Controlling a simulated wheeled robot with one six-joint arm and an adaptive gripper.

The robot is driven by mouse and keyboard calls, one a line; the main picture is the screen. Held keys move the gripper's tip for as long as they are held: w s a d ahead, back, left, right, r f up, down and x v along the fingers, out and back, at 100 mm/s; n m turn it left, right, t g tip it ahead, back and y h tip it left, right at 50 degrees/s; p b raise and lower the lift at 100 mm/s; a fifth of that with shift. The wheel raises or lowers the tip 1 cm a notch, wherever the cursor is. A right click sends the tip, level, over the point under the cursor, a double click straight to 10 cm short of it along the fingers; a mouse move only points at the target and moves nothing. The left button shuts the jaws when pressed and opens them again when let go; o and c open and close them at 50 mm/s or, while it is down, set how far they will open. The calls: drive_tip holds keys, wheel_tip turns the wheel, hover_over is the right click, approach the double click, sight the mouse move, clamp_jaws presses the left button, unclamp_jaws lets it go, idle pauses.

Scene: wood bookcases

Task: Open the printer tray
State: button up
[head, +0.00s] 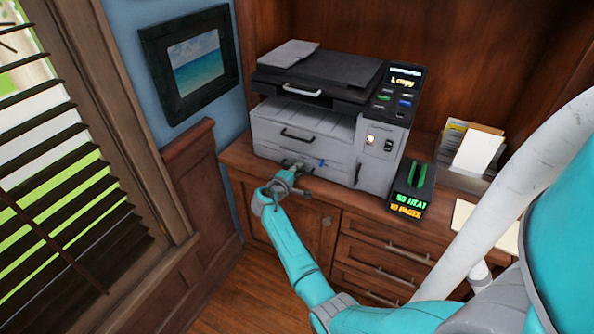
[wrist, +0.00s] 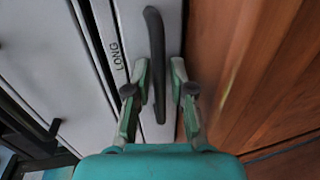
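The printer (head: 305,115) is grey with a black top and stands on the wood counter. Its lower tray front shows in the wrist view (wrist: 117,35), with the word "LONG" beside a long black handle (wrist: 156,50). This tray looks shut. My gripper (head: 293,177) is at the printer's lower front in the head view and partly hides the lower tray. In the wrist view my gripper (wrist: 160,78) is open, with one finger on each side of the handle. Gaps show between both fingers and the handle. I cannot tell how deep the handle sits between the fingers.
Another tray handle (head: 297,134) is above on the printer. A black box (head: 411,188) with green tops and lit text stands right of the printer. A paper holder (head: 470,150) is farther right. Wood drawers (head: 385,250) are below the counter. A window is at left.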

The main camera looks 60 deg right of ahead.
clamp_jaws()
drive_tip(key=f+v, duration=0.2)
drive_tip(key=v, duration=1.1)
drive_tip(key=a+f+v, duration=0.1)
drive_tip(key=f+v, duration=0.2)
drive_tip(key=v, duration=1.1)
drive_tip(key=shift+s+f, duration=0.25)
drive_tip(key=shift+a, duration=0.1)
unclamp_jaws()
drive_tip(key=v, duration=1.2)
